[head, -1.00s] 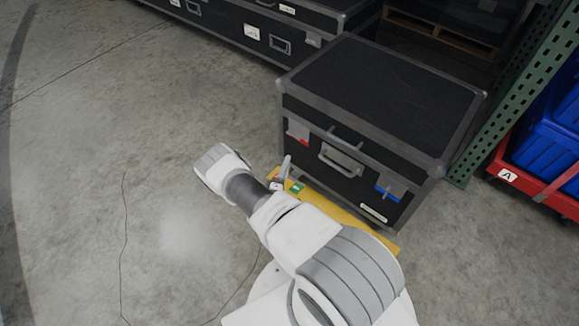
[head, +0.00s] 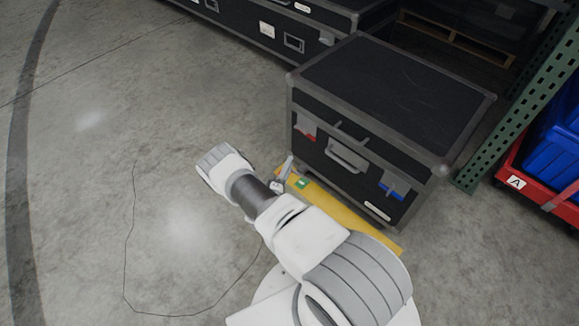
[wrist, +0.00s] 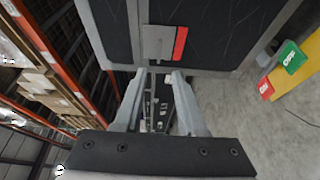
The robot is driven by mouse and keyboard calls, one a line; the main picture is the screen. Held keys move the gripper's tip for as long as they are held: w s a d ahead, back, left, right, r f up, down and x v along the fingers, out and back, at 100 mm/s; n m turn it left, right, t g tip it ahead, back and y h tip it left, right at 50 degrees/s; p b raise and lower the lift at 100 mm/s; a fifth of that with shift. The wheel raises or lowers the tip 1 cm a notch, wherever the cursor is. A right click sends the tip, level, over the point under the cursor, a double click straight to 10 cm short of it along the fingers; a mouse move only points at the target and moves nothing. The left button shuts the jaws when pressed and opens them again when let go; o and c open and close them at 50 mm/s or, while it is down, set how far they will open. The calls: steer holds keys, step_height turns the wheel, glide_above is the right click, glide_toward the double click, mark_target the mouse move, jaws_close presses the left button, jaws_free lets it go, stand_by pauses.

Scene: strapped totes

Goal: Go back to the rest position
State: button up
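My gripper (wrist: 158,74) is open in the wrist view, with a clear gap between its two grey fingers and nothing between them. It points toward a black case, below a grey latch plate (wrist: 158,42) with a red strip. In the head view my arm reaches up and left in front of the black case (head: 390,85). Only a grey finger-like part (head: 284,172) shows beside the arm, near the case's lower left front. The rest of the gripper is hidden behind my wrist. The case lid is closed.
A yellow strip (head: 350,222) with a green label lies along the case's front foot. A green rack post (head: 515,120) and a red cart (head: 540,187) with blue totes (head: 555,140) stand at right. More black cases (head: 265,30) stand behind.

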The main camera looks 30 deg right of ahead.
stand_by(0.4)
steer(key=d+r+m+g+h, duration=0.15)
steer(key=r+m+g, duration=0.3)
steer(key=r, duration=0.75)
steer(key=d+r+m+g+h, duration=0.1)
steer(key=d+r+m+g, duration=0.15)
steer(key=r+g, duration=0.65)
steer(key=s+a+r+m+y, duration=0.2)
steer(key=s+r+y, duration=0.15)
steer(key=r, duration=0.55)
steer(key=s+a+r+m+y, duration=0.1)
steer(key=s+r+y, duration=0.1)
steer(key=s+r, duration=0.45)
steer(key=s+a+r+n+t+y, duration=0.2)
steer(key=s+a+r+t+y, duration=0.65)
steer(key=s+a+r, duration=0.75)
step_height(320, 180, up, 20)
steer(key=a+g+y+p, duration=0.1)
steer(key=y+p, duration=0.1)
steer(key=p, duration=1.9)
steer(key=shift+s+r, duration=0.15)
steer(key=shift+s, duration=0.1)
steer(key=shift+d, duration=0.1)
